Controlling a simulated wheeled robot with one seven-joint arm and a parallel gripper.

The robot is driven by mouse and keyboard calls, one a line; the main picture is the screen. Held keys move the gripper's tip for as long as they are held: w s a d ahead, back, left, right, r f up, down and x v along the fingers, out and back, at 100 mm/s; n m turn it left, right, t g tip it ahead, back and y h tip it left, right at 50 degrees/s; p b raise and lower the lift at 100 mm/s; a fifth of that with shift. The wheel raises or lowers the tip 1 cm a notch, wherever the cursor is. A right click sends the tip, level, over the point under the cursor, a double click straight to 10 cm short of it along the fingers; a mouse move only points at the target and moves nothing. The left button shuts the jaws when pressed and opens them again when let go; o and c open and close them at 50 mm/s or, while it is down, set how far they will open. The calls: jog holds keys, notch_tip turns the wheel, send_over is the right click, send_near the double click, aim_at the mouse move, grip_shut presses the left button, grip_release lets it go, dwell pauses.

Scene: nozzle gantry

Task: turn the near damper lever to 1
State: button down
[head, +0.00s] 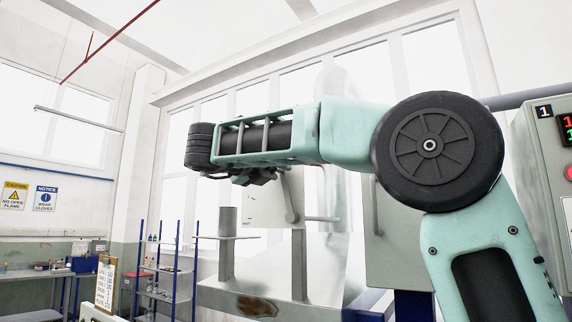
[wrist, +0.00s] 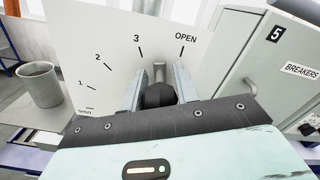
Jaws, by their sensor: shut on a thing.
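The damper's white scale plate (wrist: 75,35) fills the upper left of the wrist view, marked SHUT, 1, 2, 3 and OPEN in an arc. The near damper lever (wrist: 159,73) shows as a short grey bar with a dark round knob (wrist: 158,96). It appears between the 3 and OPEN marks; its pivot is hidden. My gripper (wrist: 160,80) is shut on the lever, one finger on each side of the knob. In the head view a grey lever (head: 290,198) stands by a pale plate (head: 263,208) below my arm, and the grip is not clear there.
A grey cabinet (wrist: 235,75) labelled 5 and BREAKERS stands close on the right in the wrist view. A grey cylinder (wrist: 40,84) stands at left on a pale surface. In the head view, blue shelving (head: 165,270) and a clipboard (head: 106,284) are at lower left.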

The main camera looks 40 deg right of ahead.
jog(key=shift+w+a+f+n, duration=0.15)
jog(key=shift+w+n, duration=0.3)
jog(key=shift+w+a+f+n, duration=0.15)
jog(key=shift+w+n, duration=0.3)
jog(key=w+f+n, duration=0.1)
jog(key=n, duration=0.1)
jog(key=w+a+f+n, duration=0.1)
jog(key=w+n, duration=0.1)
jog(key=shift+w+a+f+n, duration=0.15)
jog(key=shift+w+f+n, duration=0.05)
jog(key=shift+f+n, duration=0.15)
jog(key=shift+w+a+f+n, duration=0.25)
jog(key=shift+w+f+n, duration=0.5)
jog(key=shift+n, duration=0.4)
jog(key=shift+w+a+f+n, duration=0.1)
jog(key=shift+w+f+n, duration=0.1)
jog(key=shift+f+n, duration=0.35)
jog(key=shift+w+a+f+n, duration=0.1)
jog(key=shift+w+f+n, duration=0.05)
jog(key=shift+f+n, duration=0.35)
jog(key=c, duration=1.1)
grip_release()
jog(key=shift+b, duration=0.3)
